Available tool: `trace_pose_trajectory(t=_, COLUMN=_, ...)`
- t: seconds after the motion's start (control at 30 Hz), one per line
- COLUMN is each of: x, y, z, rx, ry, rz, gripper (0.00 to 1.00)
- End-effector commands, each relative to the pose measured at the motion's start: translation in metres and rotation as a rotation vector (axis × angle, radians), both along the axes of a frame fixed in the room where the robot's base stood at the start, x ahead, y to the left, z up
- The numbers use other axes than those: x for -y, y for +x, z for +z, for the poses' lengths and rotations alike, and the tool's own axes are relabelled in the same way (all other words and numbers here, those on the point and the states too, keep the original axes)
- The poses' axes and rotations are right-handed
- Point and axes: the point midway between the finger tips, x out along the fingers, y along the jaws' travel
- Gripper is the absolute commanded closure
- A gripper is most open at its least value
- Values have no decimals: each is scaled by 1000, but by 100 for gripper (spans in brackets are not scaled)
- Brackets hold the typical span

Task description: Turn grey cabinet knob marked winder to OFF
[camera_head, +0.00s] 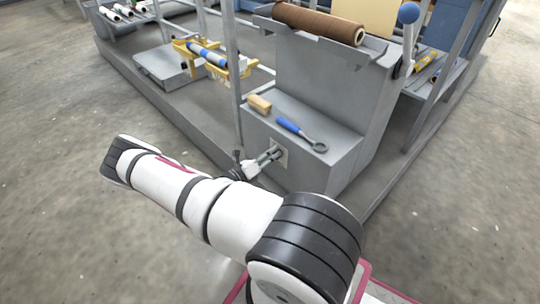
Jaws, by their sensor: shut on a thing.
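The grey cabinet (345,162) stands right of the middle in the head view. A small light plate (281,152) is on its front face. My gripper (273,154) reaches this plate from the lower left and is shut on the knob there. The fingers cover the knob, so its pointer and the direction it faces cannot be made out. The winder and OFF markings are too small to read.
A blue-handled wrench (301,133) and a tan block-like brush (259,104) lie on the cabinet's ledge. A brown roll (318,22) lies above. A grey upright post (233,75) stands left of the cabinet. The concrete floor (60,220) is clear at left.

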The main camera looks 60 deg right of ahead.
Motion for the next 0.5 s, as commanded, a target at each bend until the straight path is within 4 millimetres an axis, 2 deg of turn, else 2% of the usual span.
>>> trace_pose_trajectory(t=0.5, x=1, y=4, z=-2, rx=-99, ry=28, rz=7, gripper=96)
